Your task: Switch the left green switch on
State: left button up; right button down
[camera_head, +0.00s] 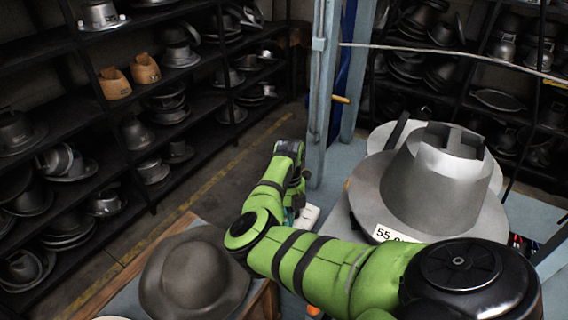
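My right arm reaches in from the lower right, bends at a black joint, and rises to a dark wrist beside the blue-grey press post (318,110). My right gripper (294,206) is small and mostly hidden behind my own wrist and forearm, so its fingers cannot be made out. A white box-like part (307,217) shows just right of the gripper; whether they touch cannot be told. I cannot make out the left green switch; that area is largely covered by my arm. My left gripper is not in view.
A large metal hat mould (435,185) stands on the press at right, close to my arm. A grey-brown hat (195,272) lies on a wooden-edged table at lower left. Shelves (120,100) of moulds line the back. An aisle floor (225,165) lies clear at left.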

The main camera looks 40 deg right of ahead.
jog(key=shift+f+b, duration=0.8)
jog(key=shift+f, duration=0.1)
jog(key=shift+r, duration=0.1)
dwell(0.3)
jog(key=shift+r+p, duration=0.8)
jog(key=shift+r, duration=0.05)
jog(key=shift+r+p, duration=1.65)
jog(key=shift+r, duration=0.9)
